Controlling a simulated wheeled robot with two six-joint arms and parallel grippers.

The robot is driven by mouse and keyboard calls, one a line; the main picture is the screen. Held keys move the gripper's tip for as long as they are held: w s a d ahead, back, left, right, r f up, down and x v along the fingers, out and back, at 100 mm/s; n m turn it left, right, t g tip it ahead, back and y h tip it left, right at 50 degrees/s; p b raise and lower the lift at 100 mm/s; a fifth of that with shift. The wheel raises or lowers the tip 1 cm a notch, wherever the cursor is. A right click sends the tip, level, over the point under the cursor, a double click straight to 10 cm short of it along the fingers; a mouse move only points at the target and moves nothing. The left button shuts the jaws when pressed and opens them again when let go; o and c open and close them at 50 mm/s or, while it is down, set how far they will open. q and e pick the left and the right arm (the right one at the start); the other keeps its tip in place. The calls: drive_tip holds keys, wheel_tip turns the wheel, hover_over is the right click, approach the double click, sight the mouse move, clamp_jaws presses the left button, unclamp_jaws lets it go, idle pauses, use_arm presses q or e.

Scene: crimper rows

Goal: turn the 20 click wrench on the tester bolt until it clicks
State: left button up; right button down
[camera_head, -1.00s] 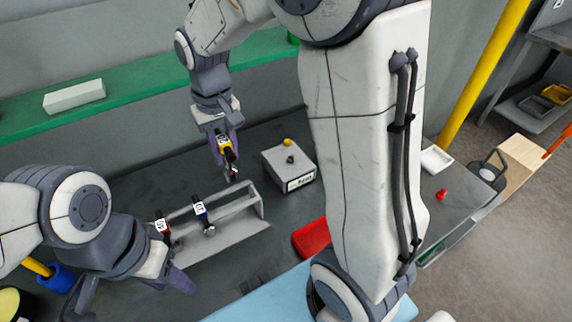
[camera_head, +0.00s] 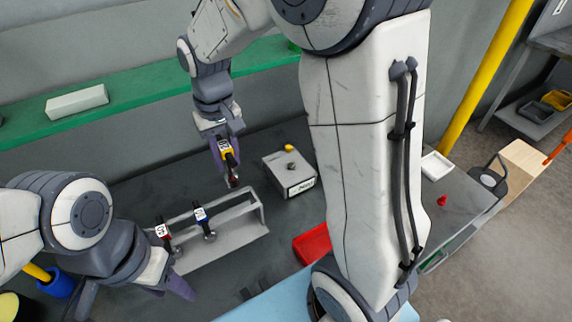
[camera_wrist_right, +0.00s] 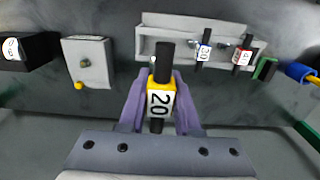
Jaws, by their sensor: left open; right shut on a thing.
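The 20 click wrench (camera_wrist_right: 160,99), black with a yellow label band, is in my right gripper (camera_wrist_right: 164,76), which is shut on it. In the head view the right gripper (camera_head: 229,160) holds the wrench (camera_head: 228,152) left of the tester, above the back of the wrench rack. The tester (camera_head: 292,182) is a grey box with a yellow knob and a dark bolt on top; it also shows upper left in the wrist view (camera_wrist_right: 83,66). The wrench is apart from the bolt. My left gripper (camera_head: 135,297) is open and empty at the lower left.
The grey rack (camera_head: 225,240) holds a blue-labelled wrench (camera_head: 203,222) and a red-labelled wrench (camera_head: 163,232), near my left gripper. A red tray (camera_head: 312,243) lies in front of the tester. A green shelf (camera_head: 140,96) runs behind. My arm hides the bench's right middle.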

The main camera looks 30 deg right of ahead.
drive_tip(key=w+d+f+m+p, duration=0.3)
drive_tip(key=d+m+p, duration=0.2)
drive_tip(key=d, duration=0.5)
drive_tip(key=w+d+f+m+p, duration=0.3)
drive_tip(key=d+m+p, duration=0.3)
drive_tip(key=d, duration=0.4)
drive_tip(key=shift+w+d+m, duration=0.3)
drive_tip(key=shift+w+m, duration=0.15)
drive_tip(key=shift+m, duration=0.05)
drive_tip(key=shift+m, duration=0.3)
